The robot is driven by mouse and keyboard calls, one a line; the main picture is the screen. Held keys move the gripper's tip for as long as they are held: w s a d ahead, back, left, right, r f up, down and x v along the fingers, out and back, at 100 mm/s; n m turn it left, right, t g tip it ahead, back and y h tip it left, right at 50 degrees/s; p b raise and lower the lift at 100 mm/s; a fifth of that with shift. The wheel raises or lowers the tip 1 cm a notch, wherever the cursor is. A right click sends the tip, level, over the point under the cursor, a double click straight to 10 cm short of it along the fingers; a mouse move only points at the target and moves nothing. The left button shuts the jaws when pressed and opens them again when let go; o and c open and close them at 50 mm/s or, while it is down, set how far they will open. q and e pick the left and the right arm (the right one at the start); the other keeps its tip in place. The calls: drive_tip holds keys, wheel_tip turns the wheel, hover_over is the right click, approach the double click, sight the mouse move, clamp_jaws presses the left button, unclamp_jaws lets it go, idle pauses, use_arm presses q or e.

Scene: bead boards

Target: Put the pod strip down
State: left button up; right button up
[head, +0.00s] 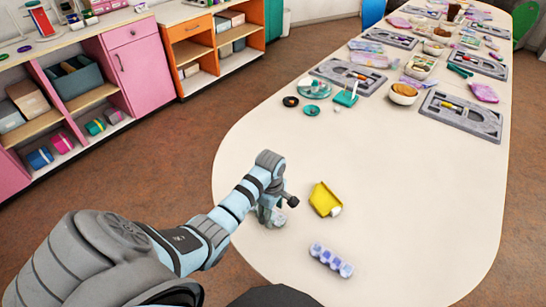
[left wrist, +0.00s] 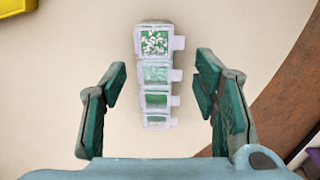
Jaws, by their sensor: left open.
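The pod strip (head: 331,260) is a short row of joined pale lavender pods. It lies on the white table (head: 400,225) near its front end. In the left wrist view, the strip (left wrist: 155,72) shows small side tabs and green and white contents. My left gripper (head: 270,214) is open, low over the table, left of the strip in the head view. Its two green fingers (left wrist: 160,85) stand apart on either side of the strip in the wrist view, with clear gaps and no contact. My right gripper is not in view.
A yellow object (head: 325,199) with a pale end lies beyond the strip. Grey trays (head: 461,116), bowls (head: 403,94) and several small pieces crowd the far table. The middle of the near table is clear. The table's edge curves close by.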

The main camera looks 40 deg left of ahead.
use_arm(q)
wheel_tip(320, 180, up, 10)
drive_tip(key=p, duration=0.2)
drive_tip(key=shift+s, duration=0.2)
drive_tip(key=shift+f, duration=0.15)
drive_tip(key=s+d+f+m+t, duration=0.15)
drive_tip(key=s+d+m, duration=0.25)
drive_tip(key=s+m, duration=0.55)
drive_tip(key=s+d+m+t, duration=0.2)
drive_tip(key=s+d+m, duration=0.2)
drive_tip(key=s+m, duration=0.6)
wheel_tip(320, 180, down, 13)
drive_tip(key=a+g+y, duration=0.1)
drive_tip(key=a, duration=0.1)
drive_tip(key=s+f+g, duration=0.1)
drive_tip(key=s+f, duration=1.5)
drive_tip(key=f, duration=0.3)
drive_tip(key=shift+s+a+g, duration=0.3)
drive_tip(key=shift+s+g, duration=0.05)
drive_tip(key=shift+s, duration=0.05)
